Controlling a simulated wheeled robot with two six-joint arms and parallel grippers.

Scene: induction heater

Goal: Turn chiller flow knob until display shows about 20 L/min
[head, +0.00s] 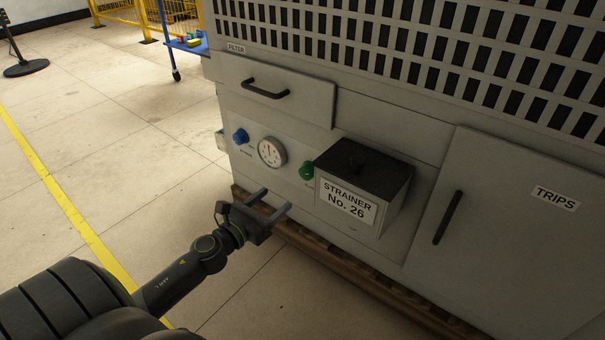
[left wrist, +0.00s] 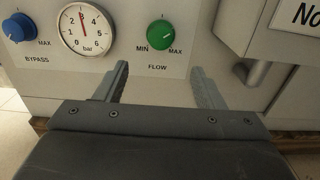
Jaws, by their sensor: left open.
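The green flow knob (head: 307,170) is on the grey chiller's front panel, just left of the strainer box. In the left wrist view the green knob (left wrist: 160,34) sits above a FLOW label, between MIN and MAX marks. My left gripper (head: 273,200) is open and empty, below and left of the knob, apart from it. In the left wrist view its two fingers (left wrist: 160,82) point toward the panel, with the knob beyond and above the gap. No flow display in L/min is seen. My right gripper is not in view.
The strainer box (head: 365,190) juts out right of the knob. A pressure gauge (head: 272,152) in bar and a blue bypass knob (head: 240,136) are to the left. A filter drawer (head: 275,92) is above. The floor in front is clear.

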